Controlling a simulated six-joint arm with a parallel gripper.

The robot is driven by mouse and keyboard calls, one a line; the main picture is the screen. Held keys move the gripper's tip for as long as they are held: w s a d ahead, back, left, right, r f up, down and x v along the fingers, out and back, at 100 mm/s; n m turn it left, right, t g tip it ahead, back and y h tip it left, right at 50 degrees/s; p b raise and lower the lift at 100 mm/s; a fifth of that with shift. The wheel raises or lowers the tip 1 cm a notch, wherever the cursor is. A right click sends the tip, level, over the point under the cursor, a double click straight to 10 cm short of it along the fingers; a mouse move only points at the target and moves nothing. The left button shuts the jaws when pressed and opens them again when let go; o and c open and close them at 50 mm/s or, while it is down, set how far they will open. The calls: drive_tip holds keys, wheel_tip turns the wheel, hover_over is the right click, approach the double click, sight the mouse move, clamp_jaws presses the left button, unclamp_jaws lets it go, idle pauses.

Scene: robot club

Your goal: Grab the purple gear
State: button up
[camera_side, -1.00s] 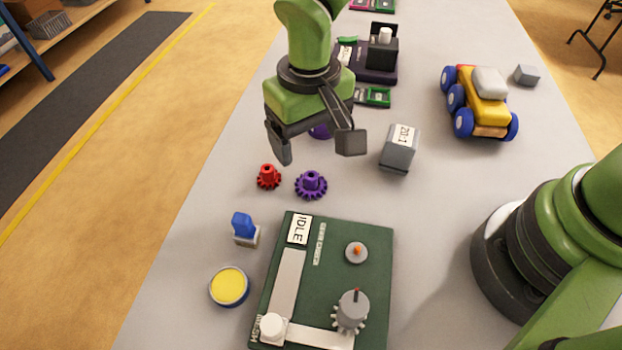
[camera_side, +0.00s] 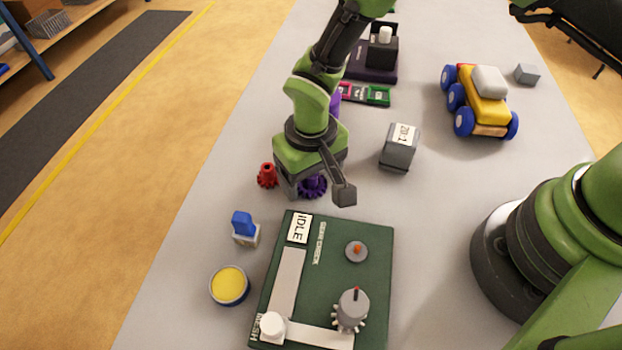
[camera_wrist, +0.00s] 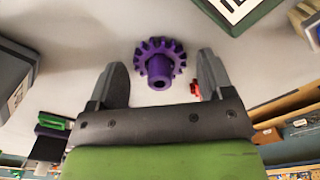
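The purple gear (camera_side: 313,187) lies on the grey table, partly hidden behind my gripper in the side view. In the wrist view the purple gear (camera_wrist: 160,62) shows its toothed rim and central hub, ahead of and between my open fingers. My gripper (camera_side: 318,197) is open and empty, low over the gear in the side view. Its fingertips (camera_wrist: 162,68) stand apart on either side of the gear in the wrist view, not touching it. A red gear (camera_side: 267,176) stands just left of my gripper; a bit of it (camera_wrist: 194,88) shows behind the right finger in the wrist view.
A dark green board (camera_side: 378,240) with an IDLE label lies just in front. A grey ZU-1 box (camera_side: 399,150) stands to the right. A blue switch (camera_side: 243,226) and a yellow-topped round tin (camera_side: 229,285) are front left. A toy truck (camera_side: 484,100) is at the back right.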

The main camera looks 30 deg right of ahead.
drive_tip(key=c, duration=0.8)
drive_tip(key=shift+r, duration=0.1)
